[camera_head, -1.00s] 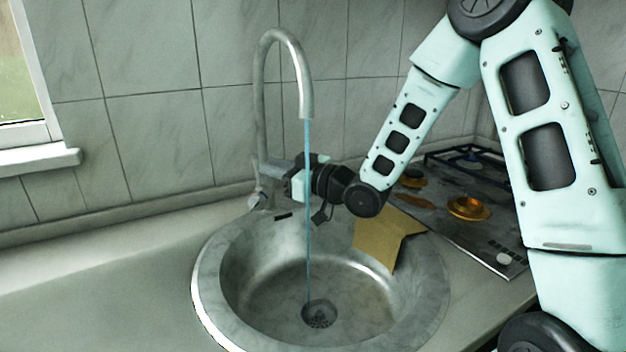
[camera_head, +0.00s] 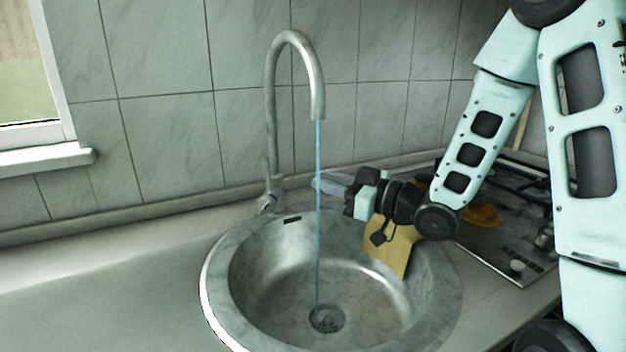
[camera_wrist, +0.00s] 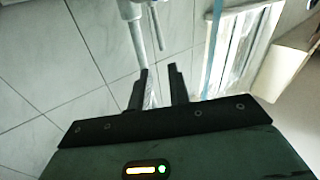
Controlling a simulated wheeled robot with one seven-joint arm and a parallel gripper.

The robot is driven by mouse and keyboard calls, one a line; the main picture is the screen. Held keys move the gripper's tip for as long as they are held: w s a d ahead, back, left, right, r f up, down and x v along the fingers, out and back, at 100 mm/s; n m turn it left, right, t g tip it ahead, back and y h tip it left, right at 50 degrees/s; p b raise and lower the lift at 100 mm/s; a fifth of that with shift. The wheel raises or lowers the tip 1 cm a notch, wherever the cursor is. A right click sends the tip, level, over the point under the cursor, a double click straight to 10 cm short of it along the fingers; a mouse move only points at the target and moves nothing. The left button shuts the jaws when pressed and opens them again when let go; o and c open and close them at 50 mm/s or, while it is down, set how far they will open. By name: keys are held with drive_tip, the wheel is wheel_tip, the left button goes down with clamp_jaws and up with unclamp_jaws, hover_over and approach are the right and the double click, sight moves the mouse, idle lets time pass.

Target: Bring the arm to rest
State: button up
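My gripper (camera_head: 318,184) is above the back right of the sink, to the right of the tap's base and apart from it. In the wrist view its two dark fingers (camera_wrist: 158,70) stand apart with a gap between them, and I see nothing held. The grey curved tap (camera_head: 272,120) stands behind the sink, and a thin blue stream of water (camera_head: 318,220) falls from it to the drain. In the wrist view the tap (camera_wrist: 137,35) is beyond the fingertips. My arm reaches in from the right, bent, with the wrist low over the sink's rim.
The round metal sink (camera_head: 212,285) is set in the counter. A yellow-brown piece (camera_head: 392,255) hangs over its right inner wall, partly behind my wrist. A hob (camera_head: 500,245) with an orange item (camera_head: 484,216) is at right. The left counter (camera_head: 100,290) is clear. A tiled wall (camera_head: 160,130) stands close behind.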

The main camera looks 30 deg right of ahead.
drive_tip(key=s+a+f+g+h+p, duration=0.2)
drive_tip(key=s+a+g+h+p, duration=0.45)
drive_tip(key=a, duration=0.45)
drive_tip(key=s+a+r+g+h+p, duration=0.1)
drive_tip(key=s+g, duration=0.3)
drive_tip(key=s, duration=0.6)
drive_tip(key=s+a+r+g+h+p, duration=0.2)
drive_tip(key=s+a+g, duration=0.1)
drive_tip(key=s, duration=0.8)
drive_tip(key=shift+s+g, duration=0.2)
drive_tip(key=shift+g, duration=0.65)
drive_tip(key=shift+r, duration=0.1)
